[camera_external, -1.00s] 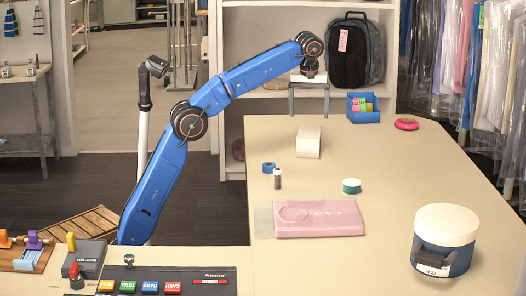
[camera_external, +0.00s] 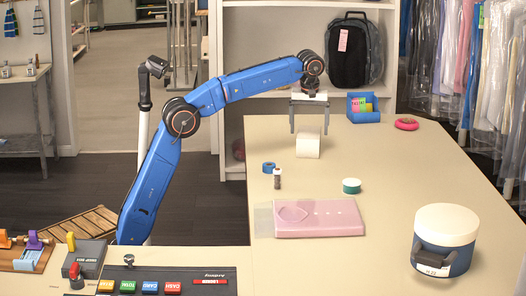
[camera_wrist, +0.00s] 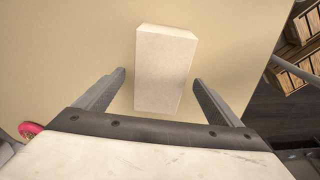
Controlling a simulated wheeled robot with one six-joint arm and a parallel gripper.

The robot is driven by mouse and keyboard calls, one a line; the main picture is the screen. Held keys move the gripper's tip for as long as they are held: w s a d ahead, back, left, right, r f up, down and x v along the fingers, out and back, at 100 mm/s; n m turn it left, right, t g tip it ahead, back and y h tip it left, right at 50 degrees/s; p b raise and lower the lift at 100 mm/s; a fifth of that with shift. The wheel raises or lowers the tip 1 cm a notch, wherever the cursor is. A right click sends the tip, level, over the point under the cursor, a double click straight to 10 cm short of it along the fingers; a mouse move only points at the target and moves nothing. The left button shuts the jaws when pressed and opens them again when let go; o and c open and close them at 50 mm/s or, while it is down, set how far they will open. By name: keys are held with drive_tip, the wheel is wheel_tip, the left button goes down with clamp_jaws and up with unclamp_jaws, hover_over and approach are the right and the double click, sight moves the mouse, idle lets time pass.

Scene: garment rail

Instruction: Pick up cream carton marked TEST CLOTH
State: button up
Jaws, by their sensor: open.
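The cream carton (camera_external: 308,145) stands on the beige table, toward its back. In the wrist view the carton (camera_wrist: 164,68) is a plain pale box lying between the lines of my two fingers. No lettering can be read on it. My gripper (camera_external: 309,130) is open and empty, just above and around the carton's far end in the outside view. In the wrist view my gripper (camera_wrist: 160,80) has one finger on each side of the carton, with a gap on both sides. I cannot tell how far the fingertips are above the table.
A blue tub (camera_external: 446,240) stands front right.

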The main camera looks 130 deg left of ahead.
drive_tip(key=shift+s+a+f, duration=0.15)
drive_tip(key=shift+f, duration=1.35)
drive_tip(key=shift+s+a+f, duration=0.1)
drive_tip(key=shift+a+f, duration=0.05)
drive_tip(key=shift+f, duration=1.3)
drive_tip(key=c, duration=1.3)
